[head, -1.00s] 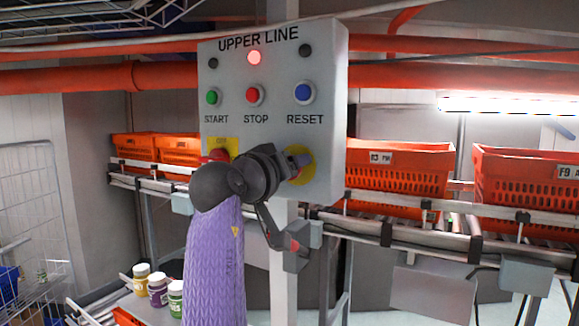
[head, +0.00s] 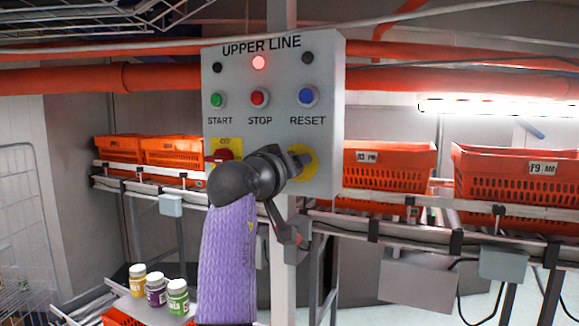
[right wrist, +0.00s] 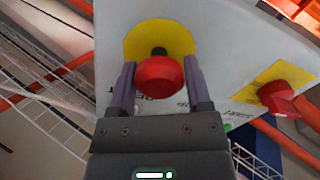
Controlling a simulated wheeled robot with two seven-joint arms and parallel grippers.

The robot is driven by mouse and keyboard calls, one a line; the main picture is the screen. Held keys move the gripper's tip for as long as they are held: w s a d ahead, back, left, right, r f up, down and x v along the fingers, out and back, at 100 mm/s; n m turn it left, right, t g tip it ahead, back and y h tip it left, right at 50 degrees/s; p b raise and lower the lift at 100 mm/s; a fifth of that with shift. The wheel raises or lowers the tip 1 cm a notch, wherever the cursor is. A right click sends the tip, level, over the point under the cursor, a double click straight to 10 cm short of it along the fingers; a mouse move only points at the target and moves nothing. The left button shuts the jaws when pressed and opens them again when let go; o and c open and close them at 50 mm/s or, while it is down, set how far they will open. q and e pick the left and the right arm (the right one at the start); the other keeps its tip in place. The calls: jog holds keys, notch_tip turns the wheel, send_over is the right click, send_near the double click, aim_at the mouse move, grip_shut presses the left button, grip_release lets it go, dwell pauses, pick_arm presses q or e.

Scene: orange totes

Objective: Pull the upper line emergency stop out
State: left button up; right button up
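A grey control panel (head: 240,150) marked UPPER LINE stands ahead. The emergency stop's yellow disc (head: 309,155) is at its lower right, and its red knob is hidden behind my gripper in the head view. The right wrist view shows the red emergency stop knob (right wrist: 160,79), its dark neck and its yellow disc (right wrist: 158,36). My right gripper (right wrist: 160,68) has one finger on each side of the knob, with tips near the disc. I cannot tell whether the fingers press on it. My left gripper is not in view.
A red rotary switch (head: 222,155) on a yellow plate sits left of my right gripper. START, STOP and RESET buttons are above; a red lamp (head: 259,62) is lit. Orange totes (head: 500,178) stand on the rack behind. Several jars (head: 156,290) are at lower left.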

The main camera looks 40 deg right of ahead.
jog(key=shift+o, duration=1.1)
jog(key=shift+a, duration=0.15)
jog(key=shift+o, duration=0.8)
jog(key=shift+s+a+r, duration=0.1)
jog(key=shift+a, duration=0.05)
jog(key=b+v, duration=0.5)
jog(key=v, duration=0.4)
jog(key=shift+s+a, duration=0.2)
jog(key=shift+a, duration=0.15)
